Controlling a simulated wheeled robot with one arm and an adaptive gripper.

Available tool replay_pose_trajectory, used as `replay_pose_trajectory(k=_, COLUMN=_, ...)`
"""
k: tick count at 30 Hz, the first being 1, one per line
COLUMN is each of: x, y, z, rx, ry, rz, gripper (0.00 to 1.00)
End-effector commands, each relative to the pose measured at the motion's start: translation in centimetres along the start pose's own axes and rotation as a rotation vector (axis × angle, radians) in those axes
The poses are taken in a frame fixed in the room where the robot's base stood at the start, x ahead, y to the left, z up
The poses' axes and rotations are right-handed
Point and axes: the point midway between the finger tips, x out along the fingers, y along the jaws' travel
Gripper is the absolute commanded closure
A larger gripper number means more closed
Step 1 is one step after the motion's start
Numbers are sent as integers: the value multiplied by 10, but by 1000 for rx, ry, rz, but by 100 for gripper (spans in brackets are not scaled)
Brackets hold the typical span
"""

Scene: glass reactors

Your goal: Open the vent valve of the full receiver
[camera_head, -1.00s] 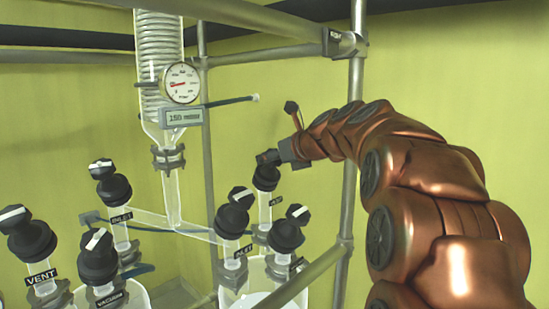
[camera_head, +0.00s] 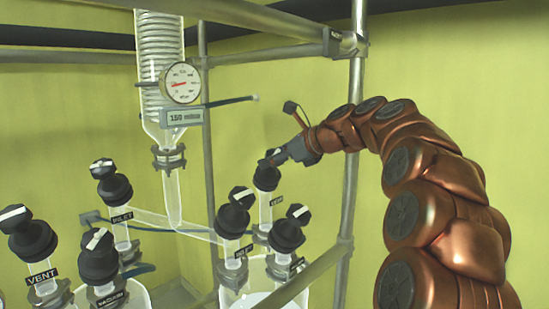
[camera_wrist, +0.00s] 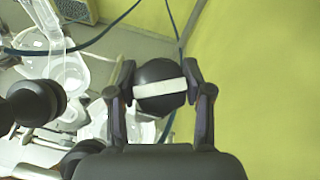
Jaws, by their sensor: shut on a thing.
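The vent valve on the right-hand receiver has a black knob (camera_head: 267,174) on a glass neck with a "VENT" label (camera_head: 278,228). My gripper (camera_head: 272,158) is at the top of this knob, coming from the right. In the wrist view my gripper (camera_wrist: 160,84) is shut on the black knob (camera_wrist: 156,72), one finger at each side. The knob's white bar (camera_wrist: 160,88) runs nearly straight from finger to finger. The right receiver (camera_head: 262,272) is glass and only its upper part shows. The left receiver (camera_head: 136,293) has its own "VENT" knob (camera_head: 32,240).
An inlet knob (camera_head: 233,220) and another black knob (camera_head: 286,235) stand close to the held one. A metal frame post (camera_head: 352,190) stands to the right, by my arm. A condenser with a gauge (camera_head: 181,83) hangs at upper left.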

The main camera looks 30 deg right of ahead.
Motion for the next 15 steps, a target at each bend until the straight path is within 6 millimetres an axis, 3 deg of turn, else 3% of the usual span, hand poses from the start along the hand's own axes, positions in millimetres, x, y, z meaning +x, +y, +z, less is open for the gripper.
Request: replay_pose_trajectory(k=15, x=0, y=0, z=-1, rx=-73, ry=1, rz=57, gripper=85)
